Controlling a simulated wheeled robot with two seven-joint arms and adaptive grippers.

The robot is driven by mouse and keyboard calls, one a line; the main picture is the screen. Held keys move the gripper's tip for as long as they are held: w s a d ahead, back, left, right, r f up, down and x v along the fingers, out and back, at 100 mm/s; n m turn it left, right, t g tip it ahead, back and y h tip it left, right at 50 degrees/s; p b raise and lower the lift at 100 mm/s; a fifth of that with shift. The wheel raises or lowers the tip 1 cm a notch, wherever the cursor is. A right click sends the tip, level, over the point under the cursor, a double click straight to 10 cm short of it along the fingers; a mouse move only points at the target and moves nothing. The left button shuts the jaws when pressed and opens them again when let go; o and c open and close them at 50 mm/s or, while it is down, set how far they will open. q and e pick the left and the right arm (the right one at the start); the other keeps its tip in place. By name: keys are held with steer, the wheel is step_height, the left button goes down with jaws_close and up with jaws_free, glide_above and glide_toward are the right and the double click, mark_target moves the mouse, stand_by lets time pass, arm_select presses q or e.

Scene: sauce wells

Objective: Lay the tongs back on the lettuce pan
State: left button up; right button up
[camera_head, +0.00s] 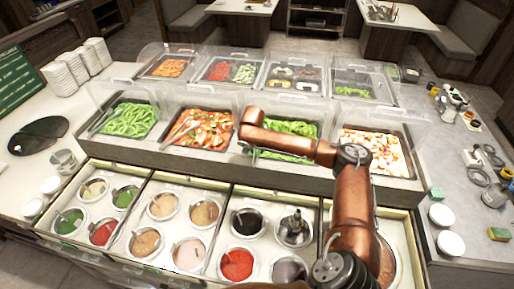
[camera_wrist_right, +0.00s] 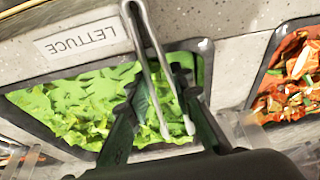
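The lettuce pan (camera_head: 300,128) is the third pan from the left in the front row of the salad bar, filled with green leaves. In the right wrist view the lettuce pan (camera_wrist_right: 205,62) lies just beyond my fingers, by a white LETTUCE label (camera_wrist_right: 80,34). My right gripper (camera_wrist_right: 160,85) has its dark fingers on both sides of the metal tongs (camera_wrist_right: 150,45) and appears shut on them. The tongs' legs lie over the lettuce; whether they touch it, I cannot tell. My arm mostly hides the right gripper in the head view. My left gripper is out of view.
A pan of red pieces (camera_head: 205,130) lies left of the lettuce, and a pan of pale cubes (camera_head: 375,150) right. Clear covers (camera_head: 190,98) stand behind the front row. Several sauce wells (camera_head: 240,262) fill the counter in front.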

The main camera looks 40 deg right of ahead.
steer(key=o, duration=0.5)
steer(key=shift+o, duration=0.4)
steer(key=shift+r, duration=0.15)
steer(key=shift+r+b, duration=0.25)
steer(key=shift+b, duration=0.15)
steer(key=v, duration=1.2)
steer(key=shift+r, duration=0.3)
steer(key=shift+w+f, duration=0.1)
